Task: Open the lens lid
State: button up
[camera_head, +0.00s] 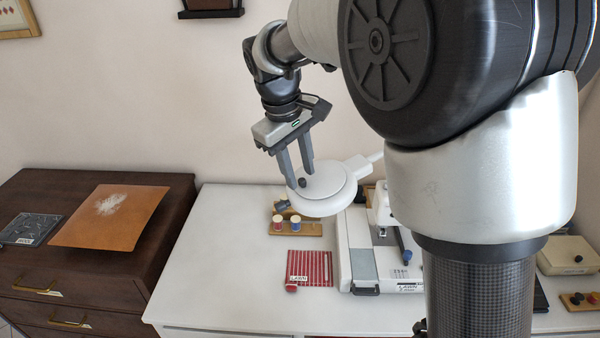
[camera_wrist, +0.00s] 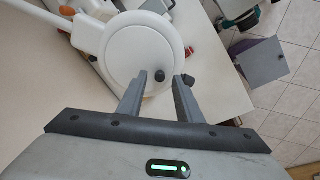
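The lens lid (camera_head: 325,184) is a flat white disc lying shut on the round white head of a magnifier lamp (camera_head: 322,208). I cannot tell how far down the fingers reach.
The lamp's white arm (camera_head: 367,163) runs to the right. Below are a white desk (camera_head: 220,250), wooden blocks with red and blue spools (camera_head: 296,225), a red striped pad (camera_head: 310,267) and a white machine (camera_head: 365,255). A brown cabinet (camera_head: 150,245) stands left.

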jog(key=shift+w+d+f, duration=0.1)
jog(key=shift+d+f, duration=0.05)
jog(key=shift+f, duration=0.45)
grip_shut()
jog(key=shift+r, duration=0.2)
